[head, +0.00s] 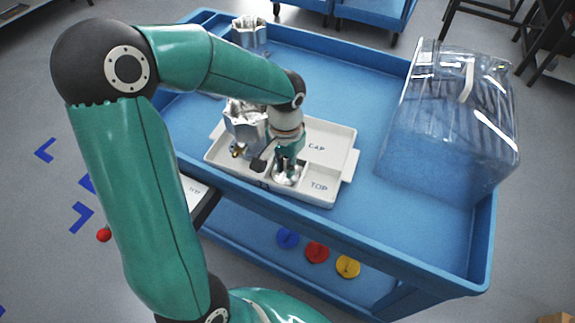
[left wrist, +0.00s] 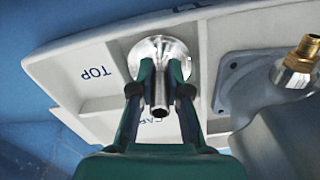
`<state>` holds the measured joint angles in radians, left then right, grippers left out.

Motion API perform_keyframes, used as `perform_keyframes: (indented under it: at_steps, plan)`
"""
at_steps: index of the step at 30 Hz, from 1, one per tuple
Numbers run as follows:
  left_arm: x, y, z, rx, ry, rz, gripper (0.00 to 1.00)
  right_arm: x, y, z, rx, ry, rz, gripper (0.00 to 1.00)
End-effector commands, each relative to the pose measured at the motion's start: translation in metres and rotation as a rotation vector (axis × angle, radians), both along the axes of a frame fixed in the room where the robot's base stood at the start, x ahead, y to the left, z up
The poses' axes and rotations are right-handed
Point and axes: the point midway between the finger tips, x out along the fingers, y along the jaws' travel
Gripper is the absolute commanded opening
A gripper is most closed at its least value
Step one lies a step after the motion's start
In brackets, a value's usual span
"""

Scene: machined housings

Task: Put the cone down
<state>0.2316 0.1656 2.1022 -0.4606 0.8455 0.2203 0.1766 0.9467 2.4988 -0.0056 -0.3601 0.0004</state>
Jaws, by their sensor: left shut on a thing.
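The cone (head: 287,178) is a shiny silver metal piece with a round flared end and a narrow tube. My left gripper (head: 288,163) is shut on it at the near side of the white tray (head: 340,152), by the compartment marked TOP. In the left wrist view the cone (left wrist: 158,58) sits between the two fingers (left wrist: 160,88), its flared end toward the tray and its open tube end toward the camera. It overlaps the tray's dividers; I cannot tell whether it touches the tray floor. My right gripper is not in view.
A silver housing (head: 240,120) with a brass fitting (left wrist: 305,50) stands in the tray close beside my left gripper. Another housing (head: 250,33) stands at the back of the blue cart (head: 350,70). A clear bin (head: 440,140) stands at the right. Coloured discs (head: 317,251) lie below.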

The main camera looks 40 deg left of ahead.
Motion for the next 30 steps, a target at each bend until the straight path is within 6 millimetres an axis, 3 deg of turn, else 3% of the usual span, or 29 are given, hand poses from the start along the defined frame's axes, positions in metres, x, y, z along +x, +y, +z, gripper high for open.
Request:
perform_keyframes:
  at_steps: [1,2,6,20,30]
  plan:
    - [0.0,0.0,-0.003,0.0,0.0,0.0,0.0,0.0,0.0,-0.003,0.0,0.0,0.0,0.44]
    - [0.0,0.0,-0.003,0.0,0.0,0.0,0.17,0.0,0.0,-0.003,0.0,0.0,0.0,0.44]
    - [0.0,0.0,-0.001,0.0,0.0,0.0,0.4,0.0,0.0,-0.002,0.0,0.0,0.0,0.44]
    - [0.001,0.0,0.008,0.0,-0.002,0.0,0.41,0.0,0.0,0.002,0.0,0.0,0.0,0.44]
    - [0.002,0.0,0.072,0.001,-0.006,-0.002,0.41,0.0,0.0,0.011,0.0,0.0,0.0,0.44]
